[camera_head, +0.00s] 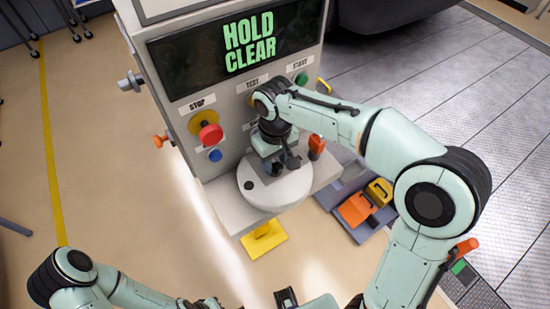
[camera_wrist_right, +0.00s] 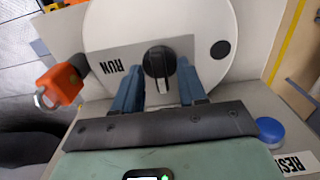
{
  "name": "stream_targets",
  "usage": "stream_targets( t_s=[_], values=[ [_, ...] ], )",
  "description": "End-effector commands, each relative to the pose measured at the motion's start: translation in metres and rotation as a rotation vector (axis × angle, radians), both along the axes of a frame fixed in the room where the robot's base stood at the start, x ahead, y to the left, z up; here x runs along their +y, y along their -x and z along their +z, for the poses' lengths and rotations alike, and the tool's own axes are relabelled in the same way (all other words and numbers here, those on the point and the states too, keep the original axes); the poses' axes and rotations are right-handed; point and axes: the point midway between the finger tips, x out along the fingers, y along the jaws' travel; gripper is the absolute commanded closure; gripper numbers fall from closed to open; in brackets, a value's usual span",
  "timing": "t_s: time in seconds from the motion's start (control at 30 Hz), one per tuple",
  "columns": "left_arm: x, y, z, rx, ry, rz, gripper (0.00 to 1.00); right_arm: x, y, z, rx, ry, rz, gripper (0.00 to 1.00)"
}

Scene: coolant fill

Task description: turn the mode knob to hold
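The black mode knob (camera_wrist_right: 158,62) sits on a pale plate with a RUN label (camera_wrist_right: 122,70), which reads upside down in the right wrist view. Its handle points along the plate's short direction, not at the RUN word. The fingers of my right gripper (camera_wrist_right: 160,86) stand on either side of the knob, apart, with no clear contact. In the head view my right gripper (camera_head: 282,162) is at the console front, above the round white disc (camera_head: 285,190), and hides much of the knob. My left arm is at the bottom left; its gripper is too cut off to read.
The console screen (camera_head: 236,50) reads HOLD CLEAR. A red stop button (camera_head: 210,135), blue button (camera_head: 215,155) and green button (camera_head: 301,78) are near. An orange-handled part (camera_wrist_right: 60,84) is close on the left in the wrist view. A floor tray (camera_head: 338,193) holds orange and yellow items.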

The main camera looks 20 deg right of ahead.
Motion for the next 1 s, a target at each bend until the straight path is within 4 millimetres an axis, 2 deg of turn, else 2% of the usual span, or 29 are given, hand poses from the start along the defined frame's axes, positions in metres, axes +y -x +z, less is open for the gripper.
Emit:
stream_targets(
  t_s=[0.17, 0.27, 0.5, 0.7, 0.83, 1.0],
  values=[
    [0.0, -0.001, 0.002, -0.001, 0.0, 0.0, 1.0, 0.0, -0.001, 0.007, -0.002, 0.0, -0.001, 0.58],
    [0.0, -0.003, 0.005, -0.003, 0.0, 0.0, 1.0, 0.0, -0.001, 0.022, -0.005, -0.002, -0.002, 0.58],
    [0.0, -0.011, 0.018, -0.012, 0.0, 0.0, 1.0, 0.0, -0.001, 0.078, -0.007, -0.001, 0.0, 0.58],
    [0.0, -0.018, 0.028, -0.02, 0.0, 0.0, 1.0, 0.0, -0.001, 0.116, -0.005, -0.001, 0.0, 0.58],
    [0.0, -0.02, 0.032, -0.023, 0.0, 0.0, 1.0, 0.0, 0.0, 0.129, -0.003, -0.001, 0.001, 0.58],
    [0.0, -0.021, 0.033, -0.024, 0.0, -0.001, 1.0, 0.0, 0.0, 0.134, -0.001, 0.0, 0.001, 0.58]
  ],
)
